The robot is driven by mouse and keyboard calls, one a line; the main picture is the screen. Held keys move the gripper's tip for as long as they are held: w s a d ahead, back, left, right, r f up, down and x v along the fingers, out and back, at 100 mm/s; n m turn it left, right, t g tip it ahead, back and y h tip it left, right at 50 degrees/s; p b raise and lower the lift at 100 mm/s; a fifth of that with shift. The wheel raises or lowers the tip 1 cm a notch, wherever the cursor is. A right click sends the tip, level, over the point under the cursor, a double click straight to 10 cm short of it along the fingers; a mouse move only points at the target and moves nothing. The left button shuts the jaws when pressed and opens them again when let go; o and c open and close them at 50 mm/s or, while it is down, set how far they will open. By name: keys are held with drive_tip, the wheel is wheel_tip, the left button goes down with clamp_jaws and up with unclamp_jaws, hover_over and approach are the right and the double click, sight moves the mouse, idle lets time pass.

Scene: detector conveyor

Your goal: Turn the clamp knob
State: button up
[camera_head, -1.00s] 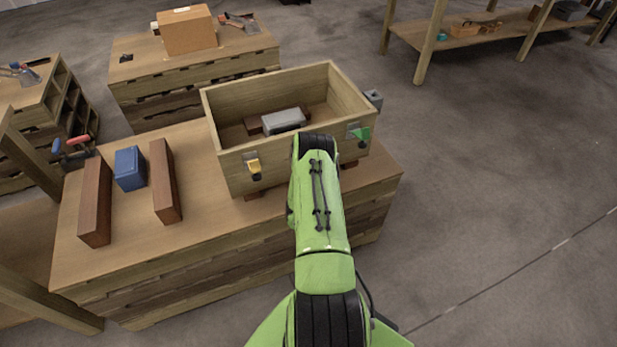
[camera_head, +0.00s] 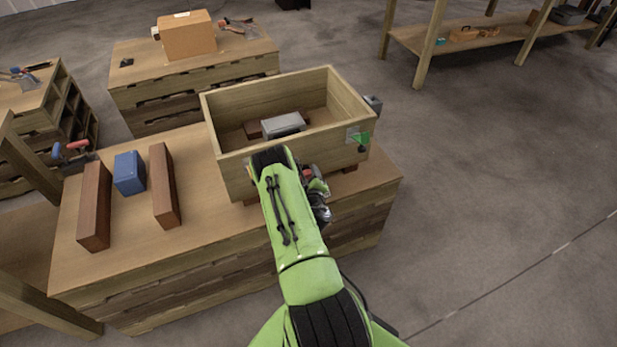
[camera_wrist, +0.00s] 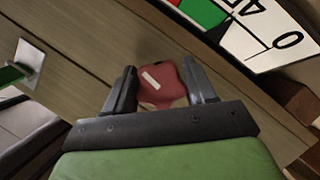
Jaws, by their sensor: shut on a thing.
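The clamp knob (camera_wrist: 158,87) is red with a white mark and shows in the wrist view, against a wooden wall. My gripper (camera_wrist: 160,76) has one finger on each side of it and is shut on it. In the head view, my green arm reaches over the table to the front of the open wooden box (camera_head: 232,172) and covers part of that wall. The fingertips and their contact with the knob are not clear there.
A green lever (camera_head: 361,140) sits on the box's front right; it also shows at left in the wrist view (camera_wrist: 12,74). A white dial (camera_wrist: 272,38) with green and red parts is near the knob. A grey block (camera_head: 283,124) lies inside the box. Brown bars and a blue block (camera_head: 129,173) stand left.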

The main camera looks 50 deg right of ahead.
drive_tip(key=shift+r+m+p, duration=0.15)
drive_tip(key=shift+m+p, duration=0.15)
drive_tip(key=shift+p, duration=0.25)
drive_tip(key=shift+p, duration=0.4)
drive_tip(key=m+y+p, duration=0.1)
drive_tip(key=p, duration=0.2)
drive_tip(key=shift+r+m, duration=0.1)
drive_tip(key=shift+m, duration=0.2)
drive_tip(key=m+p, duration=0.1)
drive_tip(key=p, duration=0.1)
drive_tip(key=m+y+p, duration=0.1)
drive_tip(key=shift+f+t+y+p, duration=0.2)
drive_tip(key=shift+t+y+p, duration=0.1)
drive_tip(key=shift+t+p, duration=0.1)
drive_tip(key=shift+f, duration=0.1)
drive_tip(key=o, duration=0.9)
